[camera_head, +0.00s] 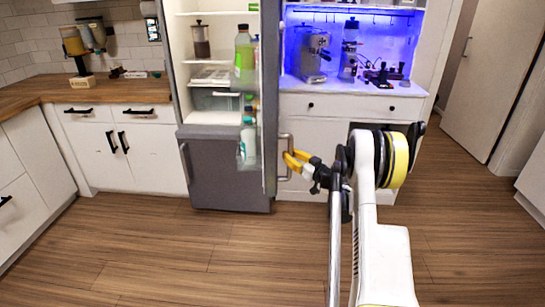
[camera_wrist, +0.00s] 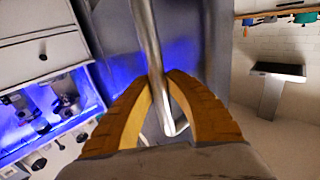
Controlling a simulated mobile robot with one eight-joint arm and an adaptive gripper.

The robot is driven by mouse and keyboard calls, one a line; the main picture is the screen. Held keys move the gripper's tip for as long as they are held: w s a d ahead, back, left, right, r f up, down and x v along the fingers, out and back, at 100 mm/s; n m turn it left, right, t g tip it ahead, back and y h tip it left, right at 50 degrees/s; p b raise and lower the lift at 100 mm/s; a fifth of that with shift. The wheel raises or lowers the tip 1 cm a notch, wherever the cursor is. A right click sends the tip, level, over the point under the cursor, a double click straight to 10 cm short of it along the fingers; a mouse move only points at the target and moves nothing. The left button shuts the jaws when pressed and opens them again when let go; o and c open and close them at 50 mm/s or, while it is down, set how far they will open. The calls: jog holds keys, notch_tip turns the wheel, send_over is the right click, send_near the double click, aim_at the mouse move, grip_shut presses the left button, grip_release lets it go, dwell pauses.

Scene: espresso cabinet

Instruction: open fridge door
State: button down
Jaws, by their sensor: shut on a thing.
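The tall grey fridge (camera_head: 222,160) stands with its upper door (camera_head: 270,95) swung wide open, seen nearly edge-on. Bottles stand in the door's shelves, and the lit shelves inside show. The door handle (camera_head: 287,157) is a metal bar low on the door's outer face; it also shows in the wrist view (camera_wrist: 147,38). My gripper (camera_head: 290,160) has yellow fingers and is at the handle. In the wrist view its fingers (camera_wrist: 166,80) close around the handle bar near its bent end.
A white cabinet (camera_head: 325,165) with an espresso machine (camera_head: 311,52) under blue light stands right of the open door. Its white drawer (camera_head: 350,106) is shut. A wooden counter (camera_head: 105,92) is at the left. The wooden floor (camera_head: 150,250) in front is clear.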

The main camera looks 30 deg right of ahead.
jog(key=shift+s+d, duration=0.25)
jog(key=shift+d, duration=0.35)
jog(key=shift+s+d, duration=0.3)
jog(key=shift+d, duration=0.35)
jog(key=shift+s+d, duration=0.25)
jog(key=shift+d, duration=0.35)
jog(key=c, duration=1.3)
grip_release()
jog(key=shift+s, duration=0.15)
jog(key=s+d, duration=0.1)
jog(key=s, duration=1)
jog(key=shift+s+d, duration=0.2)
jog(key=shift+s, duration=0.15)
